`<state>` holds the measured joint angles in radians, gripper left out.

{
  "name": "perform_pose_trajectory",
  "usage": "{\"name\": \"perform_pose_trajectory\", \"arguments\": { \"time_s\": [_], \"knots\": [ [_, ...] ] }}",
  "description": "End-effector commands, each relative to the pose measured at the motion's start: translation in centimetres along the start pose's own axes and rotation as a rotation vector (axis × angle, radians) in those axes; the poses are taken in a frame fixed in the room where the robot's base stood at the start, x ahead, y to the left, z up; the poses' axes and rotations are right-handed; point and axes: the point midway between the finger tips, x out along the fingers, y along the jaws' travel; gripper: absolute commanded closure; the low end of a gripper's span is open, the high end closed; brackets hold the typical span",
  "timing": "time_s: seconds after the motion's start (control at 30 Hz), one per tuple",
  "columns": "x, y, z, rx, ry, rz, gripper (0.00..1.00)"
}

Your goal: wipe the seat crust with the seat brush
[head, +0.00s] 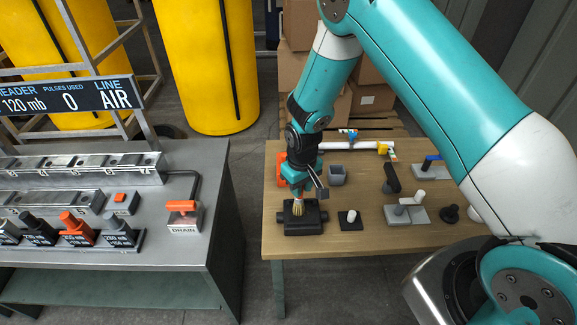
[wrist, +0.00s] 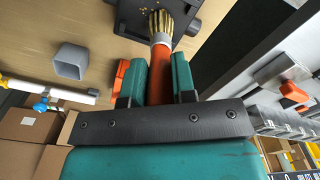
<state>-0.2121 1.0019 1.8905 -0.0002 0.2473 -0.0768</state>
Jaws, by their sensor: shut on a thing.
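My gripper (head: 302,184) is shut on the orange handle of the seat brush (head: 298,207), with one finger on each side of it in the wrist view (wrist: 160,78). The brush has a pale collar and tan bristles, which point down at a black block (head: 304,226) near the table's front left edge. In the wrist view, the bristles (wrist: 161,24) lie over the block's dark recess. Small yellow specks, seemingly the seat crust (wrist: 147,8), show beside the bristle tips. I cannot tell whether the bristles touch the seat; the brush hides part of it.
On the wooden table (head: 370,240) stand a grey open cup (head: 336,175), a small black block with a white knob (head: 350,219) and grey valve plates (head: 406,214). A white pipe (head: 347,145) lies behind. The grey dosing bench (head: 200,250) stands left across a gap.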

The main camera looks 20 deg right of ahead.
Motion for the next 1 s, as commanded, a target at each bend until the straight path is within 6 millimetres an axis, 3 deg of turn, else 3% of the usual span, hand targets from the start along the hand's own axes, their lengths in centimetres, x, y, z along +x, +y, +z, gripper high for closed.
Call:
{"name": "perform_pose_trajectory", "arguments": {
  "time_s": [0.23, 0.37, 1.0],
  "knots": [
    [0.1, -1.1, -0.4, 0.015, -0.002, 0.000, 1.00],
    [-2.7, -0.9, -0.5, 0.016, 0.003, 0.000, 1.00],
    [-7.9, -0.9, -0.4, 0.016, 0.000, 0.000, 1.00]
  ]
}}
